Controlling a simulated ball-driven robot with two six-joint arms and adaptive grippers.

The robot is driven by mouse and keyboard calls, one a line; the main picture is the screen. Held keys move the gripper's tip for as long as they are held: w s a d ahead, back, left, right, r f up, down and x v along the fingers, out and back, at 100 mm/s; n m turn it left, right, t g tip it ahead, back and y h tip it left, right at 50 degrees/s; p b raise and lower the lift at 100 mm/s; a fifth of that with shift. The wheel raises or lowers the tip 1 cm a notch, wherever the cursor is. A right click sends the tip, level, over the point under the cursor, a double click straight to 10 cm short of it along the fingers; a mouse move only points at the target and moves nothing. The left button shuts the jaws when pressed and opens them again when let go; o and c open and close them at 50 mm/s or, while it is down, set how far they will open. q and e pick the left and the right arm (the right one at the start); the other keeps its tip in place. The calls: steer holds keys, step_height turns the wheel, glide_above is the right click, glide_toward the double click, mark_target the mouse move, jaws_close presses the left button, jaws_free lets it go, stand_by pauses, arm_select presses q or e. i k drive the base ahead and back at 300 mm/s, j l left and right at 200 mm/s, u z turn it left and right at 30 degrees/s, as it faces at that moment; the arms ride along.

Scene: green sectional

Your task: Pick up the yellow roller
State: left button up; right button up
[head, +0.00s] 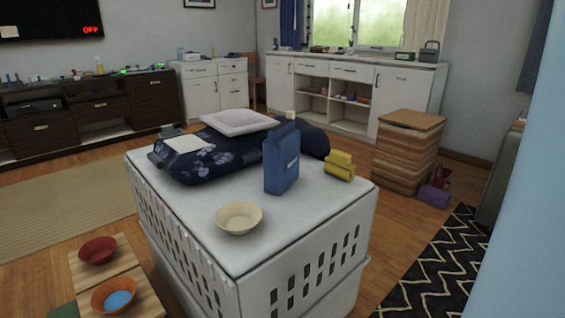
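The yellow roller (340,166) lies on the white slatted crate (210,222), near its right back edge. It looks like a small, stacked yellow shape; its exact form is too small to tell. It rests to the right of an upright blue box (282,158), with a small gap between them. Neither of my grippers shows in the head view.
A cream bowl (238,217) sits near the crate's front. A dark floral cushion (200,160) and a white pillow (240,121) lie at its back left. A wooden-topped cabinet (408,150) stands behind right. Red (98,250) and orange (113,295) bowls sit lower left.

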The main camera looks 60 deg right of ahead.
mark_target(338, 164)
steer(key=z, duration=2.2)
